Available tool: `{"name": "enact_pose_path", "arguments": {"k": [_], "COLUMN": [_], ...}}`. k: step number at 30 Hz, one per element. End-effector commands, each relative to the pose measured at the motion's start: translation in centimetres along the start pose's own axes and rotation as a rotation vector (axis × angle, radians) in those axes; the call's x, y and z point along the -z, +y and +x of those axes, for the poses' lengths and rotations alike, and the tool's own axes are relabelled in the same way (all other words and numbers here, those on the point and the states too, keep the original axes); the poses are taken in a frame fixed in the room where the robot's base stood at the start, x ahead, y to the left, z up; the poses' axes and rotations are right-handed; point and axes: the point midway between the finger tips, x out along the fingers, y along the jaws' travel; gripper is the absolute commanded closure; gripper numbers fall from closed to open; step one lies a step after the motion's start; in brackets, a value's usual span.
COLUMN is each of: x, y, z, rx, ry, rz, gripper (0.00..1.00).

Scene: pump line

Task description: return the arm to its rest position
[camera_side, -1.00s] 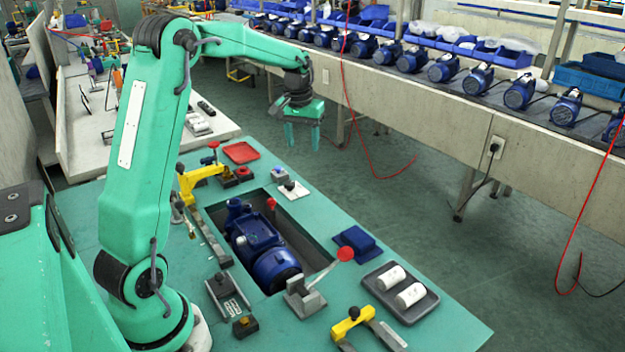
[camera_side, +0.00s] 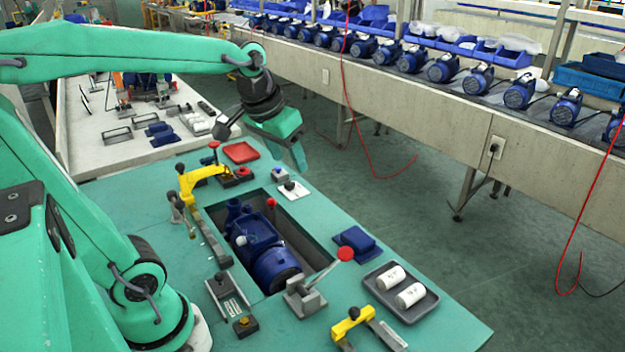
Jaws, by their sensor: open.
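My gripper (camera_side: 296,158) hangs over the far edge of the green worktable (camera_side: 420,270), pointing down and to the right. Its green fingers are seen nearly edge-on and nothing shows between them. My arm reaches in from the left, its upper link almost level across the top left of the picture. The gripper is above and to the right of the red tray (camera_side: 241,152) and clear of the parts on the table. A blue pump (camera_side: 262,250) lies in the recess in the tabletop.
Yellow clamps (camera_side: 200,172) and a red-knobbed toggle clamp (camera_side: 318,283) stand around the recess. A grey tray (camera_side: 423,310) holds two white cylinders. A blue block (camera_side: 356,243) sits nearby. A conveyor (camera_side: 440,120) with several pumps runs behind. A red cable (camera_side: 348,105) hangs behind my gripper.

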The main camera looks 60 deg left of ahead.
Motion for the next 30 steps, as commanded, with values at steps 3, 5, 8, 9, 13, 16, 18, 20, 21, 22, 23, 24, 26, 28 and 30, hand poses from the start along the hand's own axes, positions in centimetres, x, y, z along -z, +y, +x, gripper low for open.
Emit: {"name": "enact_pose_path", "arguments": {"k": [3, 5, 8, 9, 13, 16, 18, 20, 21, 22, 23, 24, 26, 28, 30], "x": [-2.4, -3.6, -5.5, -6.2, -8.1, -9.1, -9.5, -9.7, -9.8, -9.8, -9.8, -9.8, -9.8, -9.8, -9.8], "y": [1.0, 1.4, 1.9, 2.1, 2.6, 2.8, 2.8, 2.9, 2.9, 2.9, 2.9, 2.9, 2.9, 2.9, 2.9], "z": [-0.7, -0.9, -1.1, -1.1, -1.1, -0.9, -0.9, -0.8, -0.8, -0.8, -0.8, -0.8, -0.8, -0.8, -0.8], "rx": [-0.016, -0.023, -0.036, -0.041, -0.054, -0.061, -0.064, -0.065, -0.066, -0.066, -0.066, -0.066, -0.066, -0.066, -0.066], "ry": [0.032, 0.047, 0.069, 0.078, 0.102, 0.114, 0.119, 0.121, 0.121, 0.121, 0.121, 0.121, 0.121, 0.121, 0.121], "rz": [0.047, 0.069, 0.106, 0.119, 0.155, 0.173, 0.181, 0.185, 0.187, 0.187, 0.188, 0.187, 0.187, 0.187, 0.186], "gripper": [0.48, 0.48, 0.48, 0.48, 0.48, 0.48, 0.48, 0.48, 0.48, 0.48, 0.48, 0.48, 0.48, 0.48, 0.48]}}
